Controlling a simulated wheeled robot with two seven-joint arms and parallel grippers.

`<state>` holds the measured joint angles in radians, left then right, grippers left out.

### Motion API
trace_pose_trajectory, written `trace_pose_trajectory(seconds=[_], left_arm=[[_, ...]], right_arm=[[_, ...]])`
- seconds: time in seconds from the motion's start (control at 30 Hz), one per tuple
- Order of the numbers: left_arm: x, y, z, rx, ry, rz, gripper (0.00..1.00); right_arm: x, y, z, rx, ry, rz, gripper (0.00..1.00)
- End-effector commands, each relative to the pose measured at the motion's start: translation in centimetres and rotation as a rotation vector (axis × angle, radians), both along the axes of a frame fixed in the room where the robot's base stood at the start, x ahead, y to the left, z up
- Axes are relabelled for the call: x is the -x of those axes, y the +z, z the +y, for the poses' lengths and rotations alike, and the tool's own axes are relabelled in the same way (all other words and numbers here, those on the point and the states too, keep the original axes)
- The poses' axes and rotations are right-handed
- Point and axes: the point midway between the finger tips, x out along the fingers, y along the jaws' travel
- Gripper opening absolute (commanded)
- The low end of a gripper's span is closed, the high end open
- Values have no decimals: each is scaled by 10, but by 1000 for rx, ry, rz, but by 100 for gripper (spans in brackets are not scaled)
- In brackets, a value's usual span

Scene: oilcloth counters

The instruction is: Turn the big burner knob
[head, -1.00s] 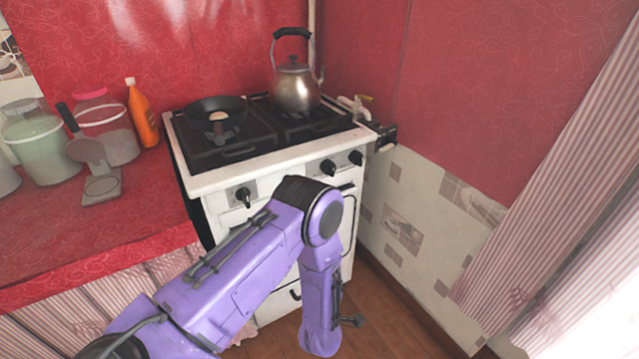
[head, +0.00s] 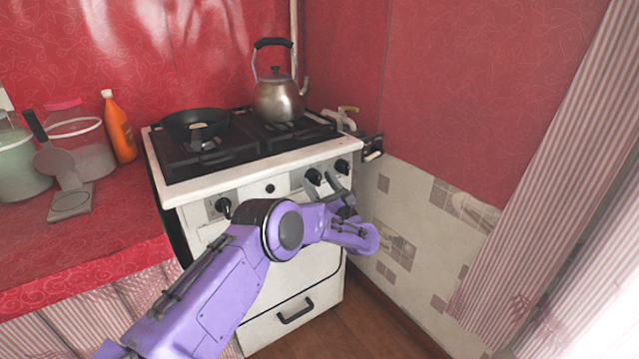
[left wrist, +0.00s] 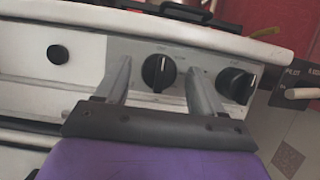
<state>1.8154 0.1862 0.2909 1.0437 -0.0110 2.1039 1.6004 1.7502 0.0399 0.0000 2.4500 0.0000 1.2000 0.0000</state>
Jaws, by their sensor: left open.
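The stove's front panel carries black knobs. In the head view, one knob (head: 223,207) is at the left and two are at the right: a nearer one (head: 313,177) and a far right one (head: 342,166). None is visibly marked as the big burner knob. My left gripper (head: 326,183) is open at the right pair. In the left wrist view, its fingers (left wrist: 163,82) point at the panel, with one knob (left wrist: 158,70) showing between them, its white mark upright. The far right knob (left wrist: 236,86) is outside the right finger. Contact cannot be told. My right gripper is out of view.
A kettle (head: 278,98) and a frying pan (head: 195,122) stand on the stove top (head: 240,170). A red counter (head: 110,225) with jars and an orange bottle (head: 119,127) is at the left. A tiled wall (head: 420,220) closes the right side.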

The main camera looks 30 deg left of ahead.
Motion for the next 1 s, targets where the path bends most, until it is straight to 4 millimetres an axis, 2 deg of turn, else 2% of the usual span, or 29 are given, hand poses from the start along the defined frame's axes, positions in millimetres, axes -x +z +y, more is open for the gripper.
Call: trace_pose_trajectory(seconds=[0.27, 0.3, 0.37, 0.43, 0.47, 0.77, 1.0], left_arm=[[-1, 1, 4, 0, -1, 1, 68], [-1, 1, 4, 0, -1, 1, 62], [-1, 1, 3, 0, -1, 1, 42], [-1, 1, 3, 0, -1, 1, 19], [-1, 1, 3, 0, -1, 1, 13], [-1, 2, 3, -9, 0, 24, 13], [-1, 2, 3, -55, -2, 136, 13]], right_arm=[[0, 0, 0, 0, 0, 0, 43], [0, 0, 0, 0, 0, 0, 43], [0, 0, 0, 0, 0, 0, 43], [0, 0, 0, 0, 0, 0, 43], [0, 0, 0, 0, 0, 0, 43], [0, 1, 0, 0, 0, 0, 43], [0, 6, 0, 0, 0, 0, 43]])
